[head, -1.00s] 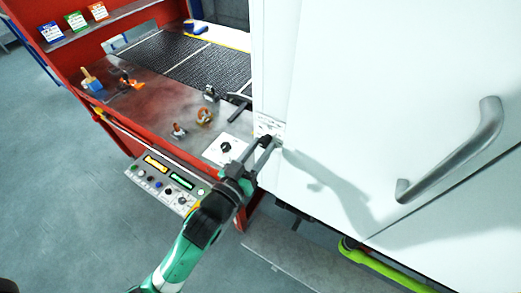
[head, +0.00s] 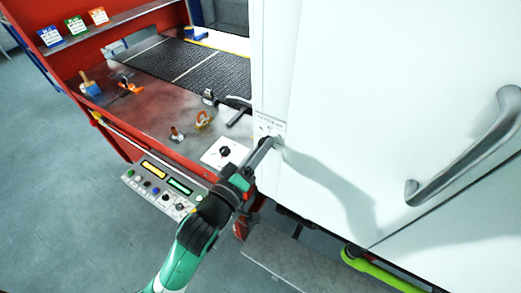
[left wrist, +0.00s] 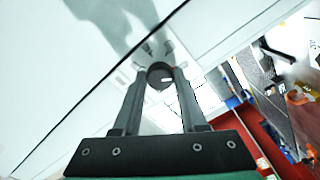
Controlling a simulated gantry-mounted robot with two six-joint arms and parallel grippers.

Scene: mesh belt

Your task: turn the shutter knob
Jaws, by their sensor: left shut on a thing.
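The shutter knob (left wrist: 160,73) is a small dark round knob on the white cabinet face, below a small printed label (head: 268,126). In the left wrist view it sits between my two fingertips. In the head view the fingers mostly hide it. My left gripper (head: 269,143) reaches up to the panel's lower left edge and is shut on the knob; its fingers also show in the left wrist view (left wrist: 160,80). How far the knob is turned cannot be told. My right gripper is not in view.
The white cabinet (head: 350,90) with a grey bar handle (head: 465,150) fills the right. A black knob on a white plate (head: 225,152) and a button panel (head: 160,187) lie left of my gripper. A dark mesh belt (head: 195,65) runs behind. A lime-green bar (head: 380,270) is low right.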

